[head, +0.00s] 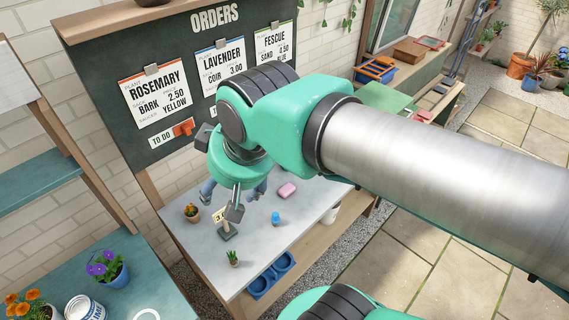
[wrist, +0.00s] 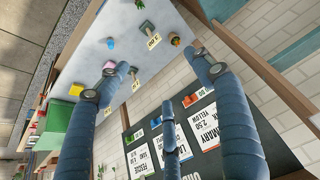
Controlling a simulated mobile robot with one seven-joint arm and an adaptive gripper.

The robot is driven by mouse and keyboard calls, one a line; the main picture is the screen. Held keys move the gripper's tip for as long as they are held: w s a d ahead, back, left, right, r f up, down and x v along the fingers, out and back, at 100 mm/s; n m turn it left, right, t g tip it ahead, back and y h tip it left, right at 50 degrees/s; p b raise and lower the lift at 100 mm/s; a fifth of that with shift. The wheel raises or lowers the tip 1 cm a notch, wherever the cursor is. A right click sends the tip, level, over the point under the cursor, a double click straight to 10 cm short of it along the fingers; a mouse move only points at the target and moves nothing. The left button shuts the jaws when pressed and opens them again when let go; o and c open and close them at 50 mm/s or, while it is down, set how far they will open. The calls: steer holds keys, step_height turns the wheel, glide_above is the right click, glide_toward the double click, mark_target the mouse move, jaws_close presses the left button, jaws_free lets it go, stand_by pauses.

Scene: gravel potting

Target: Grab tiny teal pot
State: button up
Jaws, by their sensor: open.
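A tiny blue-teal pot (head: 275,218) stands on the grey potting table (head: 185,242), right of the middle. It also shows as a small blue shape in the wrist view (wrist: 110,43); it is too small to tell details. My gripper (head: 233,198) is above the table, left of the pot and apart from it. In the wrist view my gripper (wrist: 157,78) has its blue fingers spread wide with nothing between them. My arm hides part of the table's far right side.
A sign on a green base (head: 227,231), a small succulent (head: 233,258) and a plant in a terracotta pot (head: 191,213) stand left of the pot. A pink block (head: 287,190) lies behind it. The orders board (head: 95,60) rises behind the table. Blue bowls (head: 262,285) sit below.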

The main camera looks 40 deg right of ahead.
steer(key=w+d+f+m+g, duration=0.2)
steer(key=w+d+f, duration=0.2)
steer(key=w+d, duration=0.65)
steer(key=w+d+f+m+g, duration=0.1)
steer(key=w+d+f, duration=0.3)
steer(key=w+d, duration=0.65)
steer(key=w+d+f+m+g, duration=0.1)
steer(key=w+d+f, duration=0.2)
steer(key=d+f, duration=0.9)
steer(key=w+d+f+m+g, duration=0.1)
steer(key=w+d+f, duration=0.3)
steer(key=d+f, duration=0.8)
steer(key=shift+w+f+m, duration=0.15)
steer(key=shift+f+m, duration=0.3)
steer(key=shift+m, duration=0.25)
steer(key=shift+f+b, duration=0.75)
steer(key=shift+f, duration=3.55)
steer(key=shift+f, duration=0.15)
steer(key=shift+f+b, duration=0.6)
steer(key=shift+f, duration=1.9)
